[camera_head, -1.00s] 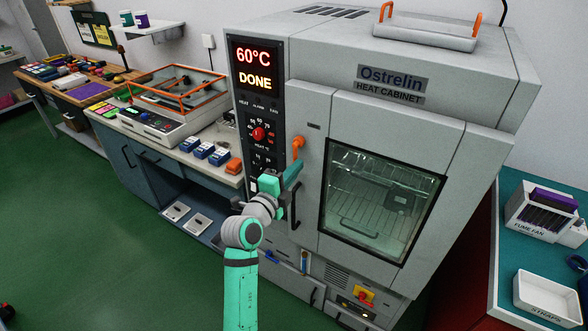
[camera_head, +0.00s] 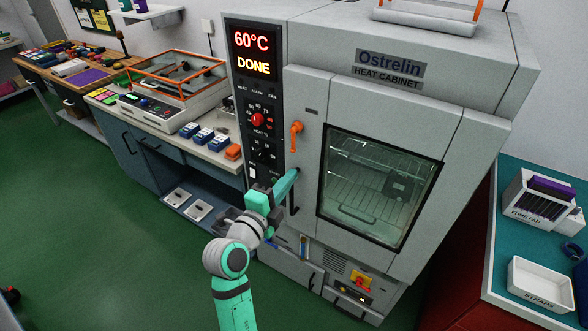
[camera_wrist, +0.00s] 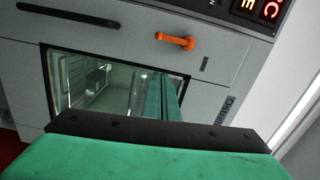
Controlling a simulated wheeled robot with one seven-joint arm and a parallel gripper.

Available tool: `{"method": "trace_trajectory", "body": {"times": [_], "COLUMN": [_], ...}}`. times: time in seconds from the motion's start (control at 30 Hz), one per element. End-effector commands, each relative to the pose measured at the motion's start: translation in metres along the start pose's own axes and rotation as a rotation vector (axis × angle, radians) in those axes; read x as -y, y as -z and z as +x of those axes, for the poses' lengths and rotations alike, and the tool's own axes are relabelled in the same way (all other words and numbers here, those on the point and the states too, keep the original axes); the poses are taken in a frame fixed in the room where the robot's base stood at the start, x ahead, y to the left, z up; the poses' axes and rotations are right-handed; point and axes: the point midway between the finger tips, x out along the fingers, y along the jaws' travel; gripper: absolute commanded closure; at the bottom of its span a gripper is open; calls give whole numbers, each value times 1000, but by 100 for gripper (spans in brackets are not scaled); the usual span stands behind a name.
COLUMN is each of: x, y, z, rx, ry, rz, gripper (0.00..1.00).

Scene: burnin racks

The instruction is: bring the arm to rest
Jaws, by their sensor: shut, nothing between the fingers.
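My arm reaches up from the lower middle of the head view. My gripper (camera_head: 287,184) is shut and empty, in front of the Ostrelin heat cabinet (camera_head: 400,103) near the black door handle (camera_head: 294,203). I cannot tell from this view whether it touches the handle. In the wrist view, the green and black gripper parts (camera_wrist: 155,137) fill the bottom, with the cabinet's door window (camera_wrist: 105,80) and orange latch (camera_wrist: 176,41) beyond. The orange latch also shows in the head view (camera_head: 296,138). The cabinet door is closed. Its display (camera_head: 252,53) reads 60°C DONE.
A bench with an orange-framed device (camera_head: 175,85) and several blue blocks (camera_head: 204,136) stands left of the cabinet. On the right, a teal-topped bench holds a fume fan box (camera_head: 540,203) and a straps tray (camera_head: 543,287). The green floor (camera_head: 110,230) at left is open.

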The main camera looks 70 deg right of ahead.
Motion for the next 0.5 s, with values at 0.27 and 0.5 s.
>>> {"method": "trace_trajectory", "body": {"times": [0.27,0.5], "x": [0,0], "y": [0,-2], "z": [-14,-16], "rx": [0,5], "ry": [-1,0], "rz": [0,0], "gripper": [100,100]}}
